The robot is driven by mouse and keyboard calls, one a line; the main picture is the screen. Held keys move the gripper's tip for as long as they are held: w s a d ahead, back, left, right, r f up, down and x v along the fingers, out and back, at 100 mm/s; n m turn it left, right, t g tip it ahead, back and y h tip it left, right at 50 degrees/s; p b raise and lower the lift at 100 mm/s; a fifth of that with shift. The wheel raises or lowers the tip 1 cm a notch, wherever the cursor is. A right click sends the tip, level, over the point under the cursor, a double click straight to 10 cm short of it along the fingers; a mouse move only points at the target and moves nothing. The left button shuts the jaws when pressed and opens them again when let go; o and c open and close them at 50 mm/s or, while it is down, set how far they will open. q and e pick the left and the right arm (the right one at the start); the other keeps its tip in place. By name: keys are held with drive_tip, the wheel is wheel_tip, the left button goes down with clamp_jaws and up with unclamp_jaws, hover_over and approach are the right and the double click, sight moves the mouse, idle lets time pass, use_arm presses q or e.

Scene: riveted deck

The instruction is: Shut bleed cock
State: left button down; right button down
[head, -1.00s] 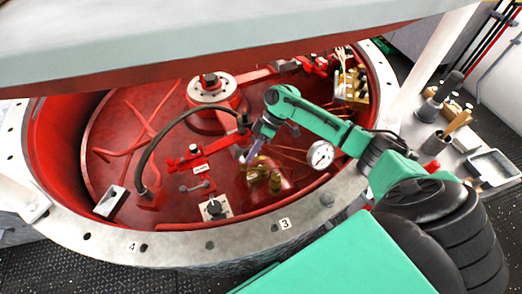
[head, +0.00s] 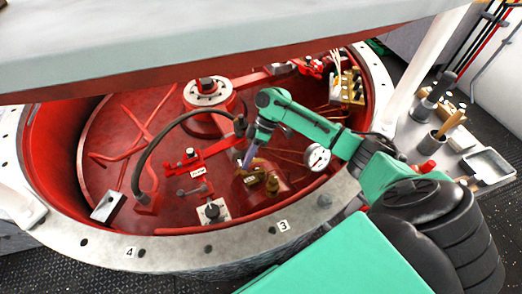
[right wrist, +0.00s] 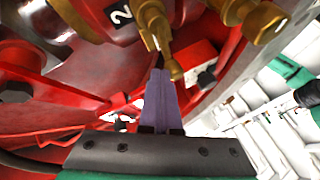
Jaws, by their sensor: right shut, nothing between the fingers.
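Brass cock fittings (head: 272,183) stand on the red floor inside the round well, just below my right gripper in the head view. I cannot tell for sure which one is the bleed cock. In the right wrist view a brass fitting (right wrist: 153,30) with a stubby end hangs just past the fingertips, and a second brass fitting (right wrist: 250,15) is at upper right. My right gripper (head: 246,160) has its purple fingers pressed together and empty; they also show in the wrist view (right wrist: 160,90). Contact with the brass cannot be told. My left gripper is out of view.
A pressure gauge (head: 317,157) stands right of the fittings, beside my arm. A black hose (head: 160,140) arches at left. A red lever bracket (head: 192,160) lies left of the gripper. The grey flange rim (head: 180,247) surrounds the well, and a pale lid (head: 230,45) overhangs it.

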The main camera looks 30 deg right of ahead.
drive_tip(key=b+v, duration=0.2)
drive_tip(key=v, duration=1.2)
drive_tip(key=shift+d+r+b, duration=0.2)
drive_tip(key=shift+r+b, duration=0.05)
drive_tip(key=shift+b, duration=0.15)
